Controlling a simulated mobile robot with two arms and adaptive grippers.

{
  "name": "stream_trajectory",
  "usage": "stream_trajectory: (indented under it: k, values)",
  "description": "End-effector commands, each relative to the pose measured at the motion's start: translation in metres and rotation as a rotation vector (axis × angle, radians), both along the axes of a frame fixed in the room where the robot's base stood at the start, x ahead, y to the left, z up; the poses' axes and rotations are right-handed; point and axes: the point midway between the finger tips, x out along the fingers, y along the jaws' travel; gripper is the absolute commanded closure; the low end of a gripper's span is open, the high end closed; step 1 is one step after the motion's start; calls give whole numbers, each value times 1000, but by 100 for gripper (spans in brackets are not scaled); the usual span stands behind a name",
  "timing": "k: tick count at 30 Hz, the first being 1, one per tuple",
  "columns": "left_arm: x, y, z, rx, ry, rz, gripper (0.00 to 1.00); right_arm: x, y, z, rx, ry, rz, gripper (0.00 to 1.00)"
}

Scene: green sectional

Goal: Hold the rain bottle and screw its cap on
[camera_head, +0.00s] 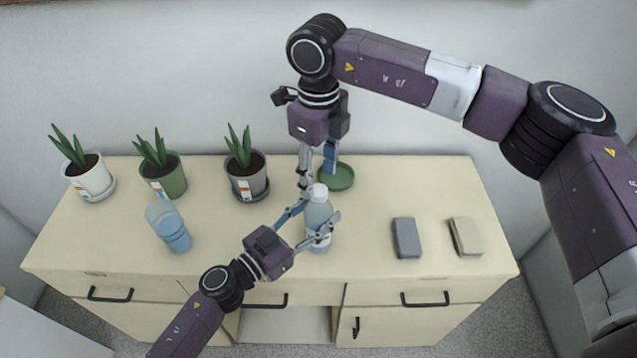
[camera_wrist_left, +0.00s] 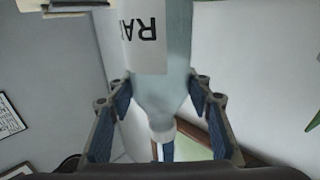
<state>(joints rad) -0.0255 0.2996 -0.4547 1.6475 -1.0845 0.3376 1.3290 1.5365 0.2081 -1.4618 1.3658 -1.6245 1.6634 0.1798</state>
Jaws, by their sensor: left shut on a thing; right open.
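The rain bottle (camera_head: 318,213) is pale blue-grey and stands upright near the middle of the cabinet top. In the left wrist view the bottle (camera_wrist_left: 165,75) appears upside down, its white label showing "RA" and part of another letter. My left gripper (camera_head: 320,220) is shut on the bottle, one finger on each side. The white cap (camera_head: 319,190) is at the bottle's top and also shows in the left wrist view (camera_wrist_left: 162,133); whether it is threaded tight I cannot tell. My right gripper (camera_head: 317,178) is open, pointing down, just above and behind the cap.
A green saucer (camera_head: 343,179) lies just behind the right gripper. Potted plants in white (camera_head: 93,180), green (camera_head: 165,180) and grey (camera_head: 247,184) pots line the back. Dark (camera_head: 406,238) and beige (camera_head: 465,237) blocks lie right.

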Motion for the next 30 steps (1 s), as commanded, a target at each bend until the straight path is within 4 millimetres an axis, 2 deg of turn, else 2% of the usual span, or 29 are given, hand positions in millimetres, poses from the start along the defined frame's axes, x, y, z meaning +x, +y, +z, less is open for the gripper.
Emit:
stream_trajectory:
  k: [1, 3, 10, 15, 24, 25, 30]
  values:
    - [0, 0, 0, 0, 0, 0, 100, 1, 1, 14, 1, -3, 0, 53]
    - [0, 0, 0, 1, 1, 0, 100, 1, 0, 29, 1, -4, 0, 53]
    - [0, 0, 0, 0, 0, 0, 100, 1, 0, 69, 0, -2, -2, 53]
    - [0, 0, 0, 0, 0, 0, 100, 0, 0, 82, 0, 0, -1, 53]
    - [0, 0, 0, 0, 0, 0, 100, 0, 0, 84, 0, 0, 0, 53]
    - [0, 0, 0, 0, 0, 0, 51, 0, 0, 84, 0, 0, 0, 53]
    - [0, 0, 0, 0, 0, 0, 34, 0, 0, 83, 0, 0, 0, 53]
